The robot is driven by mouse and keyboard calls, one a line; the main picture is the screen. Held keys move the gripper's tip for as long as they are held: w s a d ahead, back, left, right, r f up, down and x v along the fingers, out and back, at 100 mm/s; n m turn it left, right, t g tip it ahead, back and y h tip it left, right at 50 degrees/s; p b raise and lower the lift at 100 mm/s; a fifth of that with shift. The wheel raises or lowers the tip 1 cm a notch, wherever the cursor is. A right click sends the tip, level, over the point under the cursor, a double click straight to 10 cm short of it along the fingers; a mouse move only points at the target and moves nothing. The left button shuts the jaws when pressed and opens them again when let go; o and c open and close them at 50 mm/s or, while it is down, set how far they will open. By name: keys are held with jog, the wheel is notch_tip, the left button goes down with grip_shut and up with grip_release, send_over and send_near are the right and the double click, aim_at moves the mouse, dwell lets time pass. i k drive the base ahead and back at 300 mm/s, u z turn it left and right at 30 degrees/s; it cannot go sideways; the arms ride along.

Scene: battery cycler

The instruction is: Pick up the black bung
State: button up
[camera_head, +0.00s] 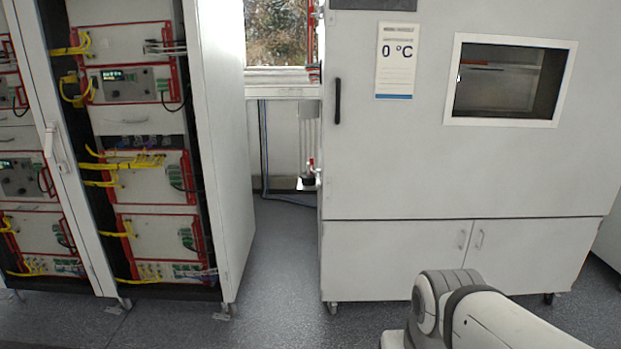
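I cannot make out a black bung for certain in the head view. A small dark shape (306,184) sits low beside the left side of the white test chamber (400,170), below a small red part; it is too small to tell what it is. Part of my own white and grey arm shows at the bottom right, in front of the chamber's lower doors. My gripper is outside the picture, so its state and any contact are hidden.
An open-fronted cabinet (225,150) with red-framed units and yellow cables stands at the left. The chamber, labelled 0 °C, has a small window (510,78) and stands on castors. Grey floor (275,260) is clear between them, leading to a window sill (283,91).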

aim_at(309, 180)
jog(key=u, duration=0.05)
jog(key=i, duration=1.85)
jog(key=u, duration=0.55)
jog(key=i, duration=1.45)
jog(key=u, duration=0.45)
